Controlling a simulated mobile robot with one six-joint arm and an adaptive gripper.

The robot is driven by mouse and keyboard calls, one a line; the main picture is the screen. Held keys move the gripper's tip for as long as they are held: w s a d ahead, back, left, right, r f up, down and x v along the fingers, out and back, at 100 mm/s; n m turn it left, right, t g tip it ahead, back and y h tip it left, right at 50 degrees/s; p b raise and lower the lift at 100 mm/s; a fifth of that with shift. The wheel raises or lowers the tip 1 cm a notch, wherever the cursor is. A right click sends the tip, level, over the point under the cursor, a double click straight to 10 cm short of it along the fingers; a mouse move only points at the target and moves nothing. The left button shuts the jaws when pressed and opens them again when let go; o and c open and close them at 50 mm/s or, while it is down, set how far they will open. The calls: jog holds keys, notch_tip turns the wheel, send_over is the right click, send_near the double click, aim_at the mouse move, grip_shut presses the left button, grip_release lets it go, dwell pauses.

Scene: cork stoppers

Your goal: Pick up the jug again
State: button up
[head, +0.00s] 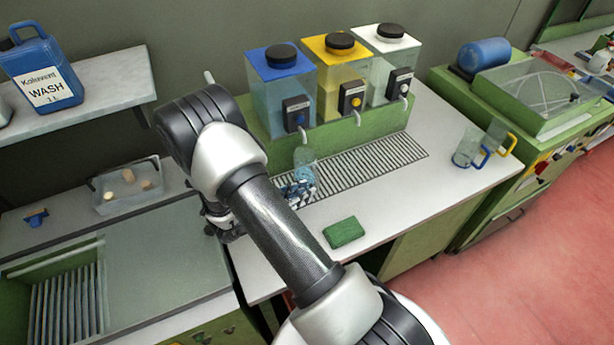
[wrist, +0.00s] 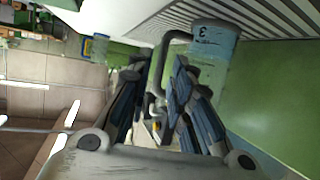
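A clear jug with pale blue liquid (head: 305,158) stands on the drip grating below the tap of the blue-lidded dispenser (head: 278,95). In the wrist view the jug (wrist: 213,42) shows a dark figure on its side and a grey handle (wrist: 163,65). My gripper (head: 299,190) is just in front of the jug in the head view. In the wrist view the fingers of my gripper (wrist: 157,100) are apart, with the lower part of the handle showing in the gap between them. I see no clear contact. My arm hides part of the counter.
Yellow-lidded (head: 342,80) and white-lidded (head: 388,65) dispensers stand alongside. A green sponge (head: 344,232) lies in front on the counter. Jugs with a blue handle (head: 466,150) and a yellow handle (head: 497,137) stand right. A clear tub of corks (head: 128,187) is left.

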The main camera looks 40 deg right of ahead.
aim_at(317, 192)
jog(key=b+x, duration=0.1)
jog(key=x, duration=0.6)
jog(key=shift+w+d+r, duration=0.1)
jog(key=shift+d, duration=0.1)
grip_shut()
jog(key=shift+r, duration=0.1)
